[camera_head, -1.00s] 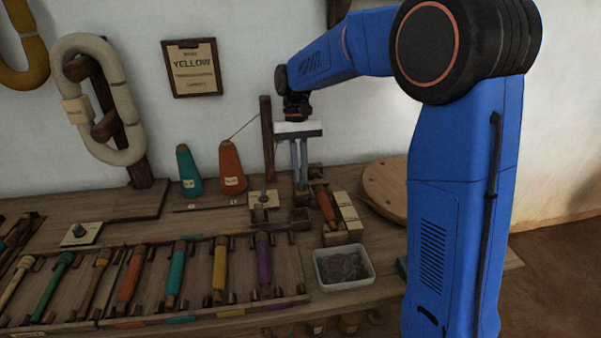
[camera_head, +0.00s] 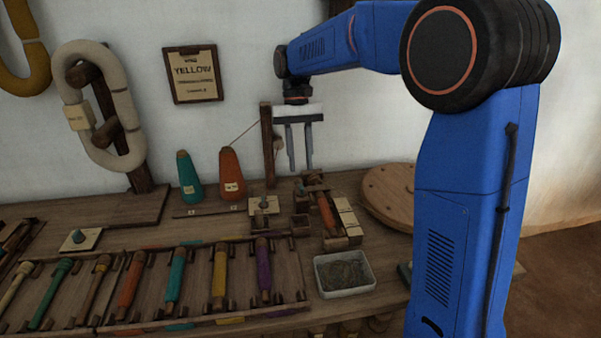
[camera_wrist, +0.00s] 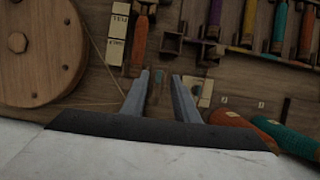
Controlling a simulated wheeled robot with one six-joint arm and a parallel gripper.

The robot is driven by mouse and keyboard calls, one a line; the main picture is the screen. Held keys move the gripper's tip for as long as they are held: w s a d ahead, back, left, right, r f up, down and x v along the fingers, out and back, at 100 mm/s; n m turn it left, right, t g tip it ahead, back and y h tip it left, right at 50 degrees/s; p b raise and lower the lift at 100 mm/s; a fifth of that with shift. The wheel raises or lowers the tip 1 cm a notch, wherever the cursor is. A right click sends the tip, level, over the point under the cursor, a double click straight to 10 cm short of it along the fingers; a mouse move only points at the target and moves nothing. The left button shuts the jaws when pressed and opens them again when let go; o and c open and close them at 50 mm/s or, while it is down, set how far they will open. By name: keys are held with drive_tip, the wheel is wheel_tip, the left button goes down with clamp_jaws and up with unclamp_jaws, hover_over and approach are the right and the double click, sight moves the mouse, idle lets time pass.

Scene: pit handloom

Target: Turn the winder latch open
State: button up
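My gripper (camera_head: 301,168) is open and empty, its two grey fingers pointing down with a clear gap. It hangs above the back of the table, above the rear end of the wooden winder (camera_head: 338,241). An orange bobbin (camera_head: 326,213) lies in the winder, with pale labelled blocks (camera_head: 346,214) along its right side. In the wrist view the open fingers (camera_wrist: 161,76) have bare table between them, and the orange bobbin (camera_wrist: 139,42) shows beyond the tips. I cannot clearly make out the latch; small dark wooden parts stand at the winder's rear end.
A wooden post (camera_head: 267,145) with a thread stands just left of my gripper. Teal (camera_head: 188,177) and orange (camera_head: 231,175) cones stand farther left. A knob on a pale plate (camera_head: 264,204), a white tub (camera_head: 344,274), a round wooden disc (camera_head: 390,192) and a bobbin rack (camera_head: 150,322) surround the winder.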

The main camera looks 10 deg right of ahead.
wheel_tip(320, 180, up, 4)
drive_tip(key=shift+f, duration=0.15)
idle(0.3)
drive_tip(key=s+d+t, duration=0.2)
drive_tip(key=s+d, duration=0.2)
drive_tip(key=s, duration=0.3)
drive_tip(key=s+d+t, duration=0.2)
drive_tip(key=s+d, duration=0.3)
drive_tip(key=s, duration=0.3)
drive_tip(key=s+d+f+t, duration=0.2)
drive_tip(key=s+f, duration=0.2)
drive_tip(key=s, duration=0.3)
drive_tip(key=s+d+f+t, duration=0.3)
drive_tip(key=s+f, duration=0.1)
drive_tip(key=s, duration=0.3)
drive_tip(key=shift+s+f, duration=0.3)
